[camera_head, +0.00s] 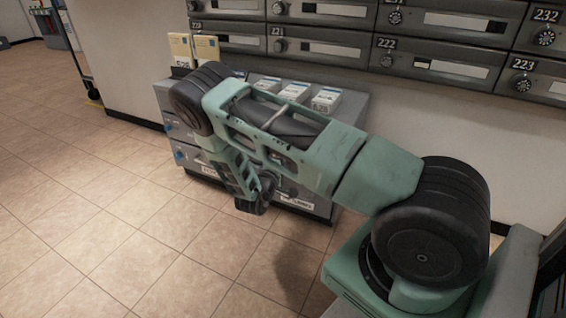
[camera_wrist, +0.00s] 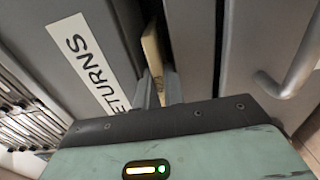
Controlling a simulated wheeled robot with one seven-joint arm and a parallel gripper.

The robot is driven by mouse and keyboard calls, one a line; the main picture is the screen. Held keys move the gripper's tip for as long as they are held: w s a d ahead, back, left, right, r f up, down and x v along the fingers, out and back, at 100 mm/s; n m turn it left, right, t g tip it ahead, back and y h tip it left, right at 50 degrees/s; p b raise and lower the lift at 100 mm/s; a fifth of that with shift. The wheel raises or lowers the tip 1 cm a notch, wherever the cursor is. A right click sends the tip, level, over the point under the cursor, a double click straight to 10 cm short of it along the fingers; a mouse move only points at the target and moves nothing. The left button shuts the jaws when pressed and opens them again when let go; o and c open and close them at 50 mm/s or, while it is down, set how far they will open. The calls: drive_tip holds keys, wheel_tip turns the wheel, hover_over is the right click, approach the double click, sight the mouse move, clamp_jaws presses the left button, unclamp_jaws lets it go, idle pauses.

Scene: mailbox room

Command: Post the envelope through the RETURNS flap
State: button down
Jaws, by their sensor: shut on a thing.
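In the wrist view a white label reading RETURNS (camera_wrist: 88,62) is on a grey panel at the left. My gripper (camera_wrist: 160,90) is shut on the envelope (camera_wrist: 152,48), a thin cream strip seen nearly edge-on between the fingers. The envelope's far part lies in a narrow dark gap between grey panels beside the label. I cannot tell how deep it reaches or how far the flap is swung. In the head view my arm reaches down in front of the grey cabinet (camera_head: 345,110) and hides the envelope and the flap.
A curved metal handle (camera_wrist: 298,65) is to the right of the gap. Small white boxes (camera_head: 295,91) and upright cards (camera_head: 181,50) stand on the cabinet. Numbered mailboxes (camera_head: 430,66) line the wall above. The tiled floor (camera_head: 90,215) at the left is clear.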

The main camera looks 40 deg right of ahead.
drive_tip(key=shift+w+d, duration=0.15)
drive_tip(key=shift+d, duration=0.15)
drive_tip(key=c, duration=1.4)
unclamp_jaws()
drive_tip(key=shift+c, duration=0.2)
drive_tip(key=shift+o, duration=0.2)
drive_tip(key=shift+p+v, duration=0.5)
drive_tip(key=shift+v, duration=1.4)
drive_tip(key=shift+p+v, duration=0.5)
drive_tip(key=shift+v, duration=2.15)
